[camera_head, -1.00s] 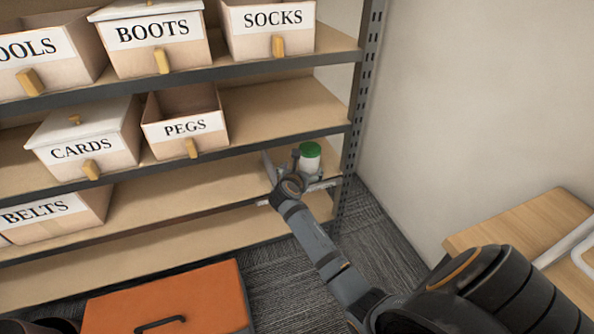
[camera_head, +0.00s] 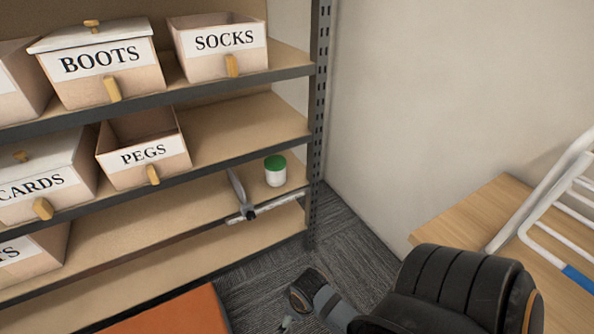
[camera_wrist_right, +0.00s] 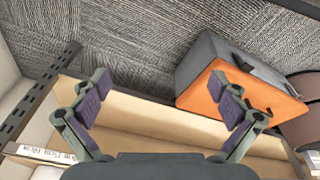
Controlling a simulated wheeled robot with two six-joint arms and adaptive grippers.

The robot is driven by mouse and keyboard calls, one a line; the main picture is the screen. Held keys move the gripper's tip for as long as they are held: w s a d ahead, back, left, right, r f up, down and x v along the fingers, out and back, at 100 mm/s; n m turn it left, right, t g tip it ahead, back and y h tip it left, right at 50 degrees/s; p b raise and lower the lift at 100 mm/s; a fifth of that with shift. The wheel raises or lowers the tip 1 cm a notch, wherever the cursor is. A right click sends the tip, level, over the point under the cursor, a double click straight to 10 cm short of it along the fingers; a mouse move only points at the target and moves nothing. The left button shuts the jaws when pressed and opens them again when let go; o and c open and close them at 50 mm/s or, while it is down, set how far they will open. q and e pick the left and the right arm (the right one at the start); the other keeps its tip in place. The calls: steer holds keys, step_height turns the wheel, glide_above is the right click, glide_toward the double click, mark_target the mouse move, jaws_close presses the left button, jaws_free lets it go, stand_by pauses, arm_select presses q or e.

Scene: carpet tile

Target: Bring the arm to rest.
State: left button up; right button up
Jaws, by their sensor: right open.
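My right arm comes in from the lower right of the head view, with its wrist low in front of the shelf. My right gripper (camera_wrist_right: 163,97) is open and empty in the right wrist view, its two purple-padded fingers wide apart. In the head view it is only partly seen near the bottom edge. It is apart from the shelf and its contents. My left gripper is not in view.
A white jar with a green lid (camera_head: 275,172) and a grey T-shaped tool (camera_head: 245,210) sit on the shelf. Labelled bins, such as PEGS (camera_head: 145,157), stand left. An orange-fronted box (camera_wrist_right: 208,92) is on the carpet. A wooden surface (camera_head: 470,211) holds a white rack (camera_head: 545,205).

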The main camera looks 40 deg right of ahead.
steer(key=shift+s+a+r+m, duration=0.1)
steer(key=shift+s+a+m, duration=0.55)
steer(key=shift+s, duration=0.2)
steer(key=shift+d, duration=0.1)
